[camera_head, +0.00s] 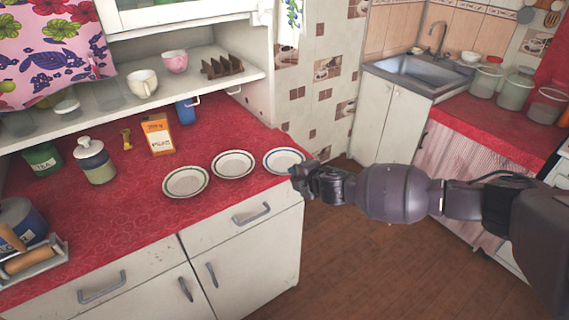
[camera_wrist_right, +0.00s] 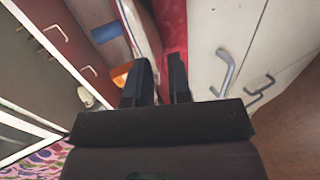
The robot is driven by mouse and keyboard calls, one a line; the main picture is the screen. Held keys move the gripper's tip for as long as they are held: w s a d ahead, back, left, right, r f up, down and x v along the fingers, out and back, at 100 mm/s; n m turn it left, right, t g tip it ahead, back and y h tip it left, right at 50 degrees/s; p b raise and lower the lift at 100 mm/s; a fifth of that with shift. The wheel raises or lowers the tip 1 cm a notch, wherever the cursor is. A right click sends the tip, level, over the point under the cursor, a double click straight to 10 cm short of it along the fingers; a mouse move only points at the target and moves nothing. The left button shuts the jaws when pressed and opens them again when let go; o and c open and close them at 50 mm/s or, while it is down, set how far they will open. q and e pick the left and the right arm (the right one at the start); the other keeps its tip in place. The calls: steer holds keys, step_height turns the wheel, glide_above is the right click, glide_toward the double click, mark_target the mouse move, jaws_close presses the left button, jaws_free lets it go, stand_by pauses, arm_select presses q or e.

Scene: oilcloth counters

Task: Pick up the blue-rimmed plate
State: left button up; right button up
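The blue-rimmed plate (camera_head: 284,161) is white and lies flat on the red counter near its right end, at the right end of a row of plates. My right gripper (camera_head: 297,174) is at the plate's right edge in the head view and hides a little of its rim. In the right wrist view the two dark fingers (camera_wrist_right: 160,86) stand apart. A pale strip, seemingly the plate edge-on (camera_wrist_right: 147,42), shows between and beyond them; whether they touch it I cannot tell. My left gripper is in neither view.
A white plate (camera_head: 232,164) and a green-rimmed plate (camera_head: 185,181) lie to the left. An orange box (camera_head: 158,134), a blue mug (camera_head: 185,111) and a lidded jar (camera_head: 96,161) stand behind. A shelf (camera_head: 200,84) overhangs the counter's back. The floor beyond the counter's right end is clear.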

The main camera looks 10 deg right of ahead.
jaws_close()
step_height(320, 180, up, 20)
steer(key=p, duration=0.1)
stand_by(0.6)
stand_by(0.4)
